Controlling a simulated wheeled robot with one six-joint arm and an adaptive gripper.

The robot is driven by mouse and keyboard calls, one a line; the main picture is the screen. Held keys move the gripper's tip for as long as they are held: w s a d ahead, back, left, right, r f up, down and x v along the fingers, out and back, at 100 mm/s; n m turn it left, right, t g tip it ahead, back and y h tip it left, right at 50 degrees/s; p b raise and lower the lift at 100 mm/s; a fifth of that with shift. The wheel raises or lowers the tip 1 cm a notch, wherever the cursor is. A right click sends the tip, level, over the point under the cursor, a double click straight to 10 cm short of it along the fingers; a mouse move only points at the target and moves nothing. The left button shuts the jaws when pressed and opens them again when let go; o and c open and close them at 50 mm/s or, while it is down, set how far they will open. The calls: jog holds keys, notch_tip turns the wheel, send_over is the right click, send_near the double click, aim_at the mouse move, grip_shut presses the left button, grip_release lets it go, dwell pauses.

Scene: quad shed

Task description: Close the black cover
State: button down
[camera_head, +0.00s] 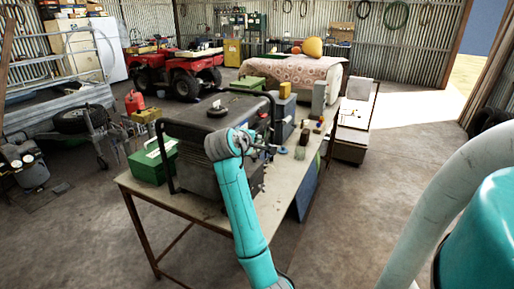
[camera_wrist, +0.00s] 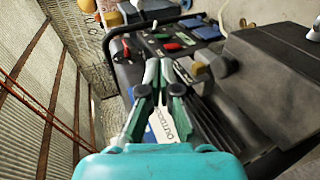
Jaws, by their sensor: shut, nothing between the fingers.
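A dark generator with a black tube frame (camera_head: 200,136) stands on the workbench in the head view. My gripper (camera_head: 276,149) is at the generator's right-hand side, at its control panel. In the wrist view the panel has a red switch (camera_wrist: 172,46), a green part (camera_wrist: 162,36) and a blue part (camera_wrist: 206,29). My gripper's fingers (camera_wrist: 158,66) meet in front of this panel, shut and empty. I cannot tell which dark part is the black cover, or whether the fingertips touch anything. My fingers and arm hide part of the panel.
The workbench (camera_head: 203,212) has a green box (camera_head: 152,163) at left and small jars and tools at right. The generator's dark bulk (camera_wrist: 275,75) fills the right of the wrist view. A red quad bike (camera_head: 180,72) is behind. Concrete floor is open at front left.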

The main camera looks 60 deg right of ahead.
notch_tip(320, 180, up, 11)
jog(key=shift+s+a+r, duration=0.15)
jog(key=shift+s, duration=0.2)
